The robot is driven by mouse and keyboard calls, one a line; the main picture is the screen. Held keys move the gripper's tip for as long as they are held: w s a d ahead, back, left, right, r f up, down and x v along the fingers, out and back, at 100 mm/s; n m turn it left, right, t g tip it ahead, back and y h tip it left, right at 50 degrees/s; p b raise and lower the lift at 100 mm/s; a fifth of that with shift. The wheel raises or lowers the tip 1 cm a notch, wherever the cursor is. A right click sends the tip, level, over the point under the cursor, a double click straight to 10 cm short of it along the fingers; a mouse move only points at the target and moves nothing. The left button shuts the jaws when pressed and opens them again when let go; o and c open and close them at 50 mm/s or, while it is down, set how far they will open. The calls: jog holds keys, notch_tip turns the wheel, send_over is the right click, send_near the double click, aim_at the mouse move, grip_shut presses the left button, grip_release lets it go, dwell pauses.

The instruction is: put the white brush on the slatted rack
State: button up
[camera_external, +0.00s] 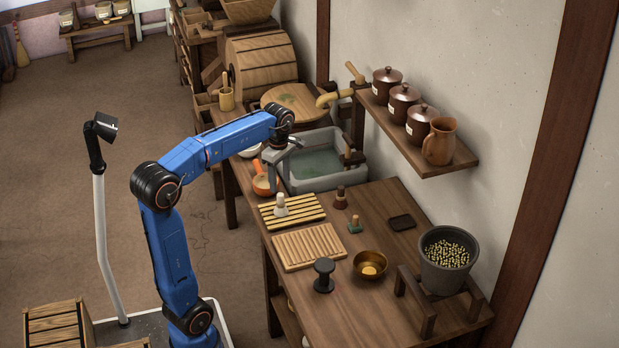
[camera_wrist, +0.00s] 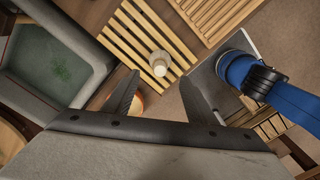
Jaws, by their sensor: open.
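The white brush (camera_external: 281,205) stands upright on the slatted rack (camera_external: 311,211), a pale yellow rack with dark gaps, on the wooden bench. In the wrist view the white brush (camera_wrist: 159,64) stands near the edge of the slatted rack (camera_wrist: 138,33). My gripper (camera_external: 284,152) is above the bench by the sink, higher than the brush and apart from it. In the wrist view my gripper (camera_wrist: 160,92) has its two fingers spread with nothing held between them, and the brush shows just beyond the fingertips.
A ribbed wooden board (camera_external: 309,246) lies in front of the rack. A grey sink (camera_external: 312,184) and orange pan (camera_external: 264,180) are behind it.

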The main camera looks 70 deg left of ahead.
jog(key=shift+r, duration=1.1)
jog(key=shift+s+d+f, duration=0.1)
jog(key=shift+s+d, duration=0.05)
jog(key=shift+d, duration=0.25)
jog(key=s+d+f+m+t, duration=0.4)
jog(key=s+d+f+m, duration=1.3)
jog(key=m, duration=0.8)
jog(key=s+d, duration=0.2)
jog(key=d, duration=0.2)
jog(key=shift+s+f+t, duration=0.35)
jog(key=shift+t, duration=0.05)
